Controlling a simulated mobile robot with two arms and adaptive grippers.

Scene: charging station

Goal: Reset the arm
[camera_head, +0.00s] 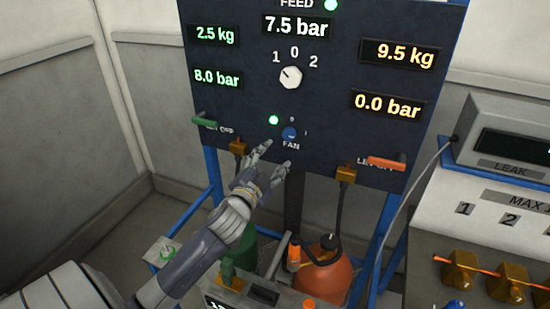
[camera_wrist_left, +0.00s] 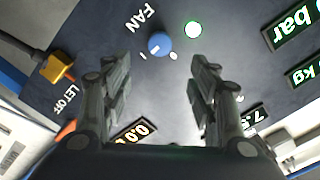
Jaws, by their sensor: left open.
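My left gripper (camera_head: 274,161) is open and empty just in front of the lower part of the dark control panel (camera_head: 240,112). In the left wrist view its two fingers (camera_wrist_left: 157,80) stand apart, with the blue FAN knob (camera_wrist_left: 160,44) showing beyond and between them. In the head view the FAN knob (camera_head: 290,133) lies just above the fingertips. A green lamp (camera_head: 273,120) is lit beside the knob, and it also shows in the left wrist view (camera_wrist_left: 193,30). My left arm comes in from the lower left. My right gripper is not in view.
A white selector knob (camera_head: 290,77) sits higher on the panel. A green lever (camera_head: 204,121) and an orange lever (camera_head: 386,163) stick out from its lower edge. An orange cylinder (camera_head: 325,273) and a green cylinder stand below. A leak meter (camera_head: 510,140) is at right.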

